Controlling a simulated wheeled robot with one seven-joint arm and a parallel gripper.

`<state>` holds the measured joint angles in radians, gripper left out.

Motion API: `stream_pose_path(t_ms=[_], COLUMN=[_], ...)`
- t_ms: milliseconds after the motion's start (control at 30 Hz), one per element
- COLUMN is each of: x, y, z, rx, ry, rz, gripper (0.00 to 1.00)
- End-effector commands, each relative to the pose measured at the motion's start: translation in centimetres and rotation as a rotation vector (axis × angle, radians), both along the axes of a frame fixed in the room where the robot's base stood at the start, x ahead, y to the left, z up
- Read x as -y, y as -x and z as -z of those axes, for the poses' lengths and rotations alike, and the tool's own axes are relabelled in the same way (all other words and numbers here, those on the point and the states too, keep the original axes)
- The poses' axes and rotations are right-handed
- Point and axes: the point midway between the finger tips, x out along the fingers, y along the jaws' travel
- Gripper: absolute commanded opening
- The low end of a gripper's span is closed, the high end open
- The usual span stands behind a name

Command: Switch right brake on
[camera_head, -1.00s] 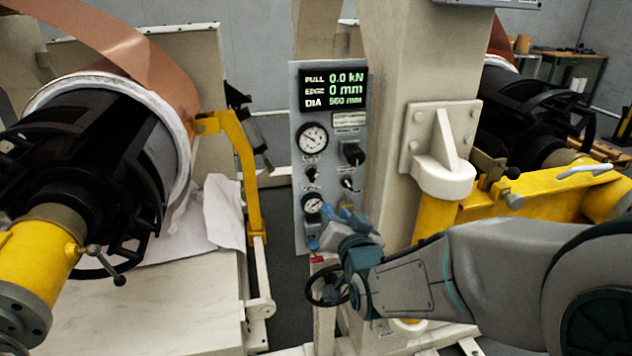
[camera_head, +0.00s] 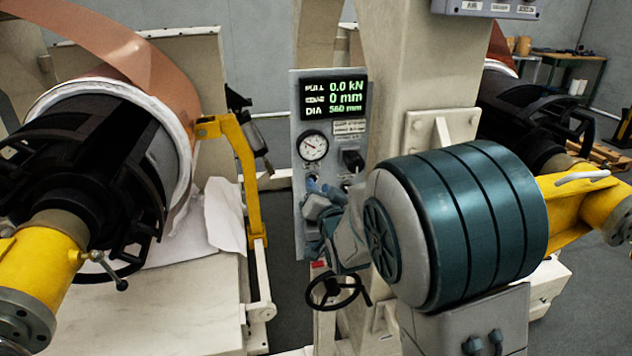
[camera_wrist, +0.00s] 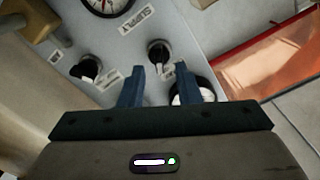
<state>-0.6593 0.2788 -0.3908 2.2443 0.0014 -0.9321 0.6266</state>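The grey control panel (camera_head: 298,120) stands upright with a lit display (camera_head: 333,95). The wrist view shows it tilted and roughly upside down. There, a small black knob (camera_wrist: 157,48) sits just beyond and between the fingertips of my gripper (camera_wrist: 160,67). The fingers are apart and look empty. A second small black knob (camera_wrist: 86,70) is left of the fingers in that view. Labels beside the knobs are too small to tell which is the right brake. In the head view my gripper (camera_head: 323,189) is at the panel's lower half and hides much of it.
A pressure gauge (camera_head: 312,146) and a larger black knob (camera_head: 352,160) are higher on the panel. A black handwheel (camera_head: 338,292) is below my gripper. A yellow bracket (camera_head: 240,150) and a copper roll (camera_head: 170,90) stand left. A cream column (camera_head: 420,60) stands right.

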Motion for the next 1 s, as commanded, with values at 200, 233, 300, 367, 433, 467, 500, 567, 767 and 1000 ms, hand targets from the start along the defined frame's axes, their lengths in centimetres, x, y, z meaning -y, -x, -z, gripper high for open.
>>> stream_pose_path(t_ms=[200,233,300,367,433,467,500,567,767,1000], x=[-0.6,-0.6,-0.7,-0.7,-0.7,-0.7,-0.7,-0.7,-0.7,-0.8], y=[-2.0,-2.1,-2.3,-2.4,-2.4,-2.4,-2.4,-2.4,-2.4,-2.4], z=[-0.1,-0.1,0.0,0.0,0.0,0.0,0.0,0.0,0.0,0.1], rx=[0.001,0.001,0.001,0.001,0.001,0.001,0.001,0.001,0.001,0.007], ry=[0.001,0.0,0.0,-0.001,-0.001,-0.001,-0.001,-0.001,0.0,0.019], rz=[0.0,0.0,0.0,0.0,0.0,0.0,0.0,0.0,0.0,-0.001], gripper=[0.3,0.3,0.3,0.3,0.3,0.3,0.3,0.3,0.02,0.02])
